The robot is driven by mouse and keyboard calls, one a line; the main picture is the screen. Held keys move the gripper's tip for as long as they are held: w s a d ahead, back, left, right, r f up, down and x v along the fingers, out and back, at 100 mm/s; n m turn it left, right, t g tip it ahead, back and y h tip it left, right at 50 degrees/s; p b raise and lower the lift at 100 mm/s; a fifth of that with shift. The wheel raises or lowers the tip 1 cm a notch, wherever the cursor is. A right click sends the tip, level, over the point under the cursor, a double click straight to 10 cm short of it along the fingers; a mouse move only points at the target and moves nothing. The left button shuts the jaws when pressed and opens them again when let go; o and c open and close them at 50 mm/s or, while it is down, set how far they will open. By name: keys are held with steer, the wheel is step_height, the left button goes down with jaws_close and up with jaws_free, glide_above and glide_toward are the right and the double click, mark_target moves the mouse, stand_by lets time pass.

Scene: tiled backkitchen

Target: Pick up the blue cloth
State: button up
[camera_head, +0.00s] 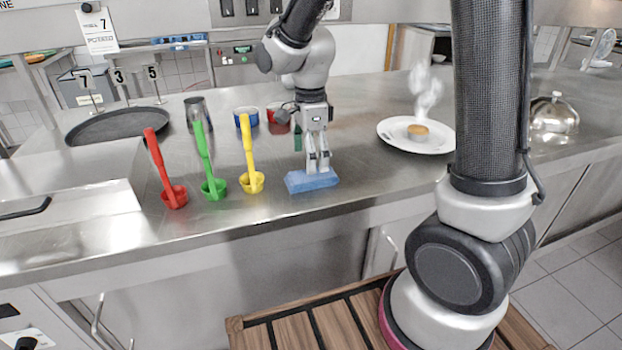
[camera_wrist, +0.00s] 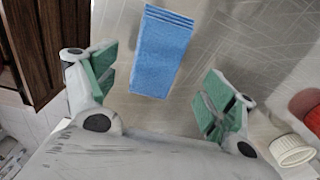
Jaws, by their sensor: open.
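The blue cloth (camera_head: 311,181) is a folded rectangular block lying flat on the steel counter near its front edge. My gripper (camera_head: 318,166) points down just above the cloth in the head view. The cloth's near end reaches about level with the fingers. I cannot tell the exact height between fingertips and cloth.
A white plate (camera_head: 416,147) with steaming food is to the right. The counter (camera_head: 350,180) right of the cloth is clear.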

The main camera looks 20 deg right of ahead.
steer(key=f, duration=0.4)
steer(key=shift+s+f, duration=0.2)
steer(key=shift+f, duration=0.15)
steer(key=shift+c, duration=0.4)
steer(key=c, duration=1.1)
step_height(320, 180, up, 10)
steer(key=o, duration=0.4)
steer(key=shift+c, duration=1.1)
